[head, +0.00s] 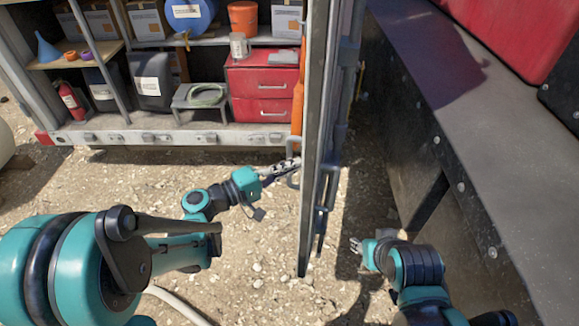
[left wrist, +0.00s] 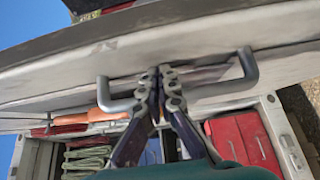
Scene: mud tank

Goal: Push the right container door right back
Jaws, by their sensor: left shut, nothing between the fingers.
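The right container door (head: 312,150) stands open and shows almost edge-on in the head view, dark grey, with rods and brackets on its right side. My left gripper (head: 290,164) is shut with nothing in it, its tips at the grey handle (head: 293,177) on the door's left face. In the left wrist view, the left fingertips (left wrist: 160,73) lie together across the middle of the handle (left wrist: 244,68), against or very close to the door face (left wrist: 60,82). My right gripper (head: 356,246) is low, right of the door and apart from it; its fingers are too small to judge.
The open container on the left holds shelves with a red drawer box (head: 262,85), a blue drum (head: 190,12) and a fire extinguisher (head: 72,100). A dark tank wall (head: 440,130) runs along the right. Gravel ground (head: 250,245) lies between, with a narrow gap between door and wall.

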